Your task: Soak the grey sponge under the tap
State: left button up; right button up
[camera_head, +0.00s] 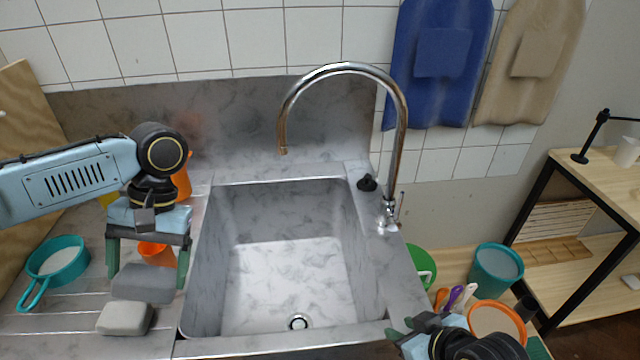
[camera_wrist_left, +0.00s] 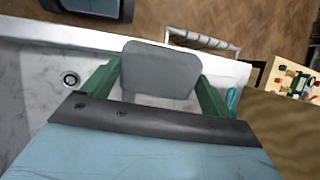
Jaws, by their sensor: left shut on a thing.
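The grey sponge (camera_head: 143,284) is held between the green fingers of my left gripper (camera_head: 148,264), low over the ribbed drainboard left of the sink. In the left wrist view the grey sponge (camera_wrist_left: 161,70) sits between the fingertips of the left gripper (camera_wrist_left: 160,82). The chrome tap (camera_head: 400,130) arches over the sink (camera_head: 225,240), its spout end above the basin, well right of the sponge. No water stream shows. My right gripper (camera_head: 465,340) is at the bottom right, partly cut off, so its jaws are unclear.
A paler block (camera_head: 125,319) lies in front of the sponge. A teal pan (camera_head: 57,262) and orange cup (camera_head: 157,254) stand on the drainboard. A black knob (camera_head: 367,183) is by the tap. A teal bucket (camera_head: 496,270) stands right of the sink. The basin is empty.

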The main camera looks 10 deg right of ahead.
aim_at(403, 197)
jog(key=w+r+t, duration=0.1)
jog(key=w, duration=0.2)
jog(key=w+d+r+t, duration=0.1)
jog(key=w+r+t, duration=0.1)
jog(key=w, duration=0.1)
jog(key=w+d+r+t+y, duration=0.1)
jog(key=w, duration=0.2)
jog(key=shift+d+r+t, duration=0.2)
jog(key=shift+d+t, duration=0.05)
jog(key=shift+t, duration=0.05)
jog(key=w+d+r+m+t+h, duration=0.1)
jog(key=w+d+r+m+t, duration=0.1)
jog(key=w+d+r+t, duration=0.35)
jog(key=shift+g, duration=0.35)
jog(key=w, duration=0.4)
jog(key=w+a, duration=0.1)
jog(key=w, duration=0.6)
jog(key=shift+w+a+r, duration=0.2)
jog(key=shift+w+a, duration=0.05)
jog(key=shift+w, duration=0.1)
grip_shut()
